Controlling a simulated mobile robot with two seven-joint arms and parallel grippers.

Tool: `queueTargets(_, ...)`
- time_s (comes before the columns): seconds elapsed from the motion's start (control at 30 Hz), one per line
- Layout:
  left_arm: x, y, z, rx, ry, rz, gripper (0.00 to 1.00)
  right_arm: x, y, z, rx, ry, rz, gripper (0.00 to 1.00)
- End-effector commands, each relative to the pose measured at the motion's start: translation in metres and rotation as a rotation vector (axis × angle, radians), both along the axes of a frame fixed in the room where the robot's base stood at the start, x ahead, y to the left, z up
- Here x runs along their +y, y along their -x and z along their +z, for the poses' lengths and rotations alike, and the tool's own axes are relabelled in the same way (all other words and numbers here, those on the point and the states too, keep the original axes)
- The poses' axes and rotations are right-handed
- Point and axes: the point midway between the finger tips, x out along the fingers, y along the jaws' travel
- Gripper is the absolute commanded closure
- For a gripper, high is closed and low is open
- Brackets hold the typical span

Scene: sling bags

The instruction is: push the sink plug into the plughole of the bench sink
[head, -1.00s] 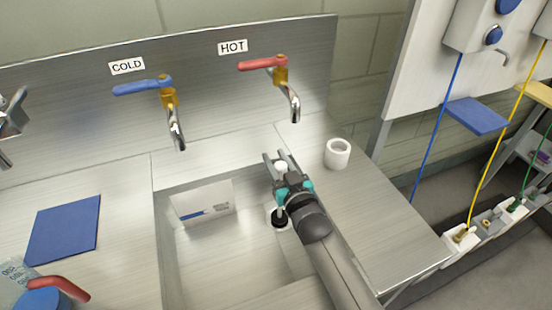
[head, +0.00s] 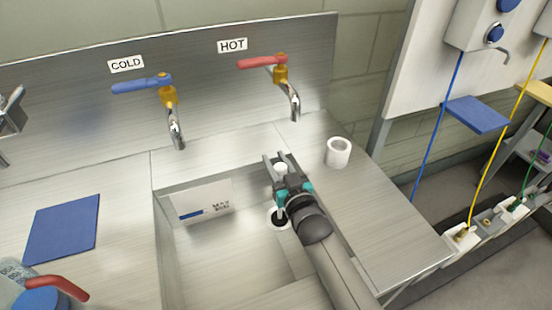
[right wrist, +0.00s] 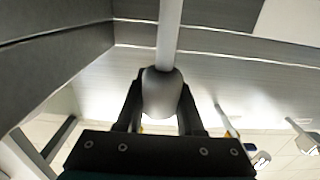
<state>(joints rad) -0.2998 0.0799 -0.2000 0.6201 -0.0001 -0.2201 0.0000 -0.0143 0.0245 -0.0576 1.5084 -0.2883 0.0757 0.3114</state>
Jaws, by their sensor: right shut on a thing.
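My right gripper (head: 276,158) is over the right part of the bench sink (head: 215,265), its fingers shut on the pale knob (head: 281,168) of the sink plug. In the right wrist view the knob (right wrist: 161,92) is grey and rounded between the fingers (right wrist: 160,110), with a straight pale stem running from it. The plughole (head: 274,222), a dark opening with a pale ring, lies below the gripper and is partly hidden. A pale piece of the stem shows just above it. The plug's lower end is hidden, so I cannot tell whether it is in the hole. My left gripper is out of view.
The cold tap (head: 175,130) and hot tap (head: 292,100) hang over the sink's back edge. A white cup-like ring (head: 338,153) stands on the right draining board (head: 375,215). A blue mat (head: 64,230) and a red-handled blue thing (head: 60,287) are at left.

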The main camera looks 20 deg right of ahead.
Motion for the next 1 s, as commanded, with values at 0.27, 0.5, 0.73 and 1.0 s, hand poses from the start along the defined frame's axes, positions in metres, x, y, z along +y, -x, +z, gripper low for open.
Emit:
queueTargets(0.27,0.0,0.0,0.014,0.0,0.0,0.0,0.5,0.0,0.0,0.015,-0.003,-0.001,0.0,1.0)
queueTargets(0.5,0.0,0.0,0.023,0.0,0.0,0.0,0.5,0.0,-0.001,0.025,-0.006,0.0,0.0,1.0)
queueTargets(0.73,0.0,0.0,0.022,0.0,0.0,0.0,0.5,0.0,-0.001,0.025,-0.007,-0.001,0.0,1.0)
queueTargets(1.0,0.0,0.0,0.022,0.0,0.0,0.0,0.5,0.0,-0.001,0.026,-0.007,-0.001,0.0,1.0)
